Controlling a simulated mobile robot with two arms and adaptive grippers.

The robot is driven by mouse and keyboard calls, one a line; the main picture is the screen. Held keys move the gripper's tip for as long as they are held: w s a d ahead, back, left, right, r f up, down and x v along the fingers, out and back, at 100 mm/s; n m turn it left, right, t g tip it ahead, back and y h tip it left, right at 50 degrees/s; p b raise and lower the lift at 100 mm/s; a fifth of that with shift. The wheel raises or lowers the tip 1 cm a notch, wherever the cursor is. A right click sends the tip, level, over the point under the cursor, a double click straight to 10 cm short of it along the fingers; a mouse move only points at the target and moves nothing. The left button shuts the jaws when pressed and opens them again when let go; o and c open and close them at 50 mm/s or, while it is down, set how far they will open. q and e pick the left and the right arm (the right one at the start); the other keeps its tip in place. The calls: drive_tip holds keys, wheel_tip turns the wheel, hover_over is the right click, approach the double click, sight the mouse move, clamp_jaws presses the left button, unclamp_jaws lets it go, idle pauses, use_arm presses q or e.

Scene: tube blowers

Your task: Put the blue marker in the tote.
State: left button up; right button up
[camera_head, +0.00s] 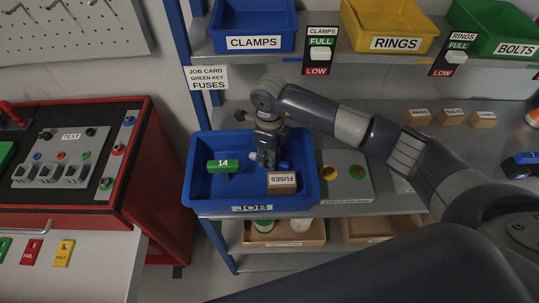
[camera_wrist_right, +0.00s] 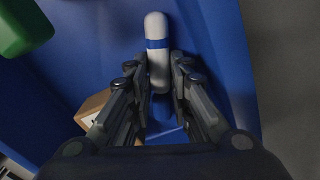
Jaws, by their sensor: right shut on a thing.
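The tote is a blue open bin (camera_head: 203,190) labelled JOB on the shelf in the head view. My right gripper (camera_head: 268,163) reaches down inside it. In the right wrist view, my right gripper (camera_wrist_right: 158,82) is shut on a white marker with a blue band (camera_wrist_right: 157,45), which I take to be the blue marker. The tote's blue floor (camera_wrist_right: 100,40) lies below it; whether the marker touches the floor I cannot tell. In the head view the gripper mostly hides the marker. My left gripper is not in view.
In the tote lie a green block marked 14 (camera_head: 223,166) and a FUSES box (camera_head: 282,182). Labelled bins (camera_head: 253,25) line the shelf above.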

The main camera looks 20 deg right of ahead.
drive_tip(key=o, duration=0.6)
drive_tip(key=shift+r, duration=0.25)
wheel_tip(320, 180, up, 12)
drive_tip(key=b, duration=0.2)
drive_tip(key=shift+f, duration=0.15)
